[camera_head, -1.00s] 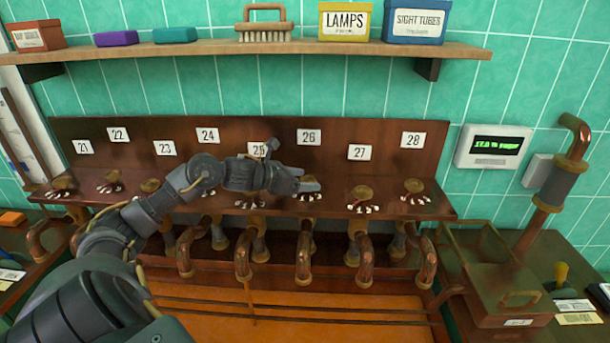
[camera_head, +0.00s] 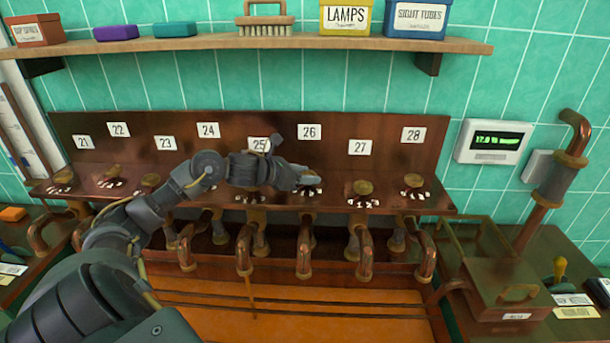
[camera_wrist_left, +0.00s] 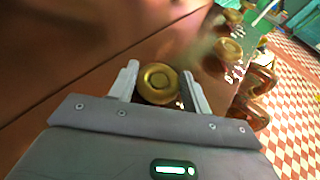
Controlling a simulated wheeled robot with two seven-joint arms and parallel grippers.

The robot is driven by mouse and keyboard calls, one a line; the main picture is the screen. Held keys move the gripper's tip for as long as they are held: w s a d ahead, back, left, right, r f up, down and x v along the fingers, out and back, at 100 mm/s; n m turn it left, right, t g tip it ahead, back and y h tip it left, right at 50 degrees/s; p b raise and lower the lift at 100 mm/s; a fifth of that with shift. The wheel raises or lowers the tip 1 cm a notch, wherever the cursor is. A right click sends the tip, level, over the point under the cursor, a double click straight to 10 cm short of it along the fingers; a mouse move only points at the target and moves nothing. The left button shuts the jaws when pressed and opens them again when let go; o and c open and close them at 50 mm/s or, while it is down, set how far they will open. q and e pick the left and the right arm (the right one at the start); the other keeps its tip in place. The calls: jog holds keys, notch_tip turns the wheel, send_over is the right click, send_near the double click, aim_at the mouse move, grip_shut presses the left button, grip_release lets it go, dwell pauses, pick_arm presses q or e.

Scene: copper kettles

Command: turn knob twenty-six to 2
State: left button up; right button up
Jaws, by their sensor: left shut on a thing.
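Knob twenty-six is the round brass knob (camera_wrist_left: 158,84) below the white label 26 (camera_head: 309,132). In the head view it is mostly hidden by my left gripper (camera_head: 305,180), which reaches in from the left just above the wooden ledge. In the left wrist view the knob sits between the two fingers of my left gripper (camera_wrist_left: 160,72), which is shut on it. Some white marks show at the front of its dial, but I cannot read the setting. My right gripper is in neither view.
Knob 27 (camera_head: 363,188) and knob 28 (camera_head: 412,182) stand to the right on the same ledge. Curved copper pipes (camera_head: 304,250) hang below. A shelf (camera_head: 200,43) with boxes and a brush runs above. A green display (camera_head: 494,142) hangs at right.

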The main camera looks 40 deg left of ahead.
pick_arm(q)
jog(key=shift+d+n+t+y+b, duration=0.15)
jog(key=shift+n+y+b, duration=0.15)
jog(key=shift+n+y, duration=0.3)
jog(key=shift+n+t+y+b, duration=0.15)
jog(key=shift+n+y+b, duration=0.15)
jog(key=shift+n+y, duration=0.3)
jog(key=shift+d+r+n+y, duration=0.1)
jog(key=shift+n+y, duration=0.7)
jog(key=shift+y, duration=0.3)
jog(key=n+y+p, duration=0.1)
jog(key=n+y, duration=0.2)
jog(key=y, duration=0.1)
jog(key=shift+d+r+n, duration=0.1)
jog(key=shift+d+n, duration=0.05)
jog(key=shift+n, duration=0.15)
jog(key=shift+w+d+n+g+y+p, duration=0.1)
jog(key=shift+n+g+y+p, duration=1.15)
jog(key=shift+n+y, duration=0.75)
jog(key=shift+g+y, duration=0.3)
jog(key=shift+g, duration=0.05)
jog(key=o, duration=1)
jog(key=shift+f, duration=0.2)
